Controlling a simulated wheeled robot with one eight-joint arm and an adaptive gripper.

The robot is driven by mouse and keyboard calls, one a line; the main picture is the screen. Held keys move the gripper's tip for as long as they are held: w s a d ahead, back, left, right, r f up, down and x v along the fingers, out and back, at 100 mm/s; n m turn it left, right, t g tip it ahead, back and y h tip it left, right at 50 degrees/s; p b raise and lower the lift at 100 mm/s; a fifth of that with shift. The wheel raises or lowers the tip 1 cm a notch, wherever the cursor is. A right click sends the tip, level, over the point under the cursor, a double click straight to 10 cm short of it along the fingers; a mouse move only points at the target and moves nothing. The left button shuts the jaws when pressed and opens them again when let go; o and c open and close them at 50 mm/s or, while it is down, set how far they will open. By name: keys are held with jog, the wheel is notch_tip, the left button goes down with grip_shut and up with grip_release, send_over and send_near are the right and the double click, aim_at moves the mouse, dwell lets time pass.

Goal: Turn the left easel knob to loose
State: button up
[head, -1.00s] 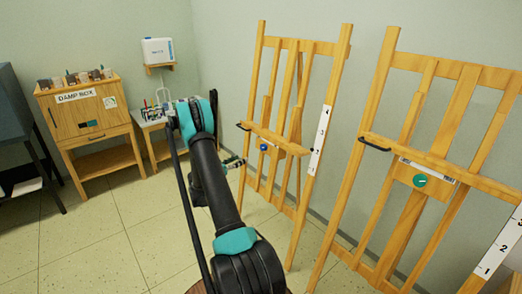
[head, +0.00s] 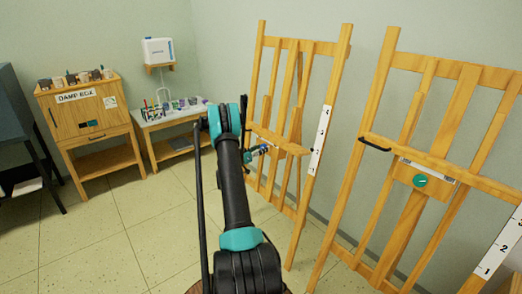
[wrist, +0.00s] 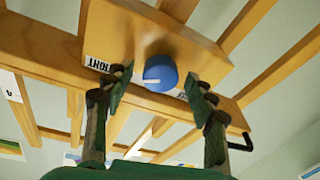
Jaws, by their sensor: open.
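The left easel (head: 318,140) is wooden and stands against the wall, with a blue round knob (wrist: 160,73) on its crossbar block. In the wrist view the knob's white mark points left, toward a label (wrist: 98,64) that seems to read TIGHT. Another label on the right is mostly hidden by a finger. My gripper (wrist: 160,78) is open, with one fingertip on each side of the knob and a gap at both sides. In the head view my gripper (head: 258,153) is at the left easel's crossbar and partly covers the knob.
A second easel (head: 455,160) with a green knob (head: 420,181) and a black handle stands to the right. A damp box cabinet (head: 88,120) and a small table (head: 172,118) with jars stand at the back left. Floor to the left is clear.

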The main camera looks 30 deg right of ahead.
jog(key=shift+d, duration=0.15)
jog(key=shift+c, duration=0.5)
jog(key=c, duration=1.1)
jog(key=shift+o, duration=0.2)
